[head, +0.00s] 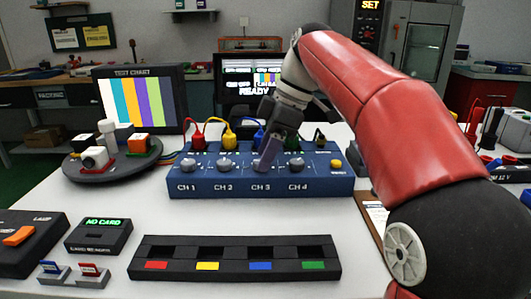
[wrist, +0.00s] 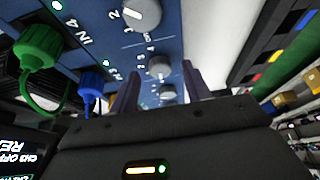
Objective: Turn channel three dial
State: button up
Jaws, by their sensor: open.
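The blue channel box (head: 340,185) stands on the white table with grey dials above the labels CH 1 to CH 4. My gripper (head: 264,165) reaches down in front of the CH 3 place and hides that dial in the head view. In the wrist view my gripper (wrist: 160,68) is open, its two dark fingers one on each side of the channel three dial (wrist: 160,66). I cannot tell whether the fingers touch it. The channel four dial (wrist: 142,14) is nearer the camera, outside the fingers. The CH 2 dial (head: 225,165) is clear to the left.
Red (head: 198,138), yellow (head: 229,137), blue and green plugs line the box's back edge. A black tray with coloured tabs (head: 236,272) lies in front. A round stand (head: 75,172) is at left, a test chart monitor (head: 138,98) behind. Bare table lies between box and tray.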

jog(key=v, duration=0.7)
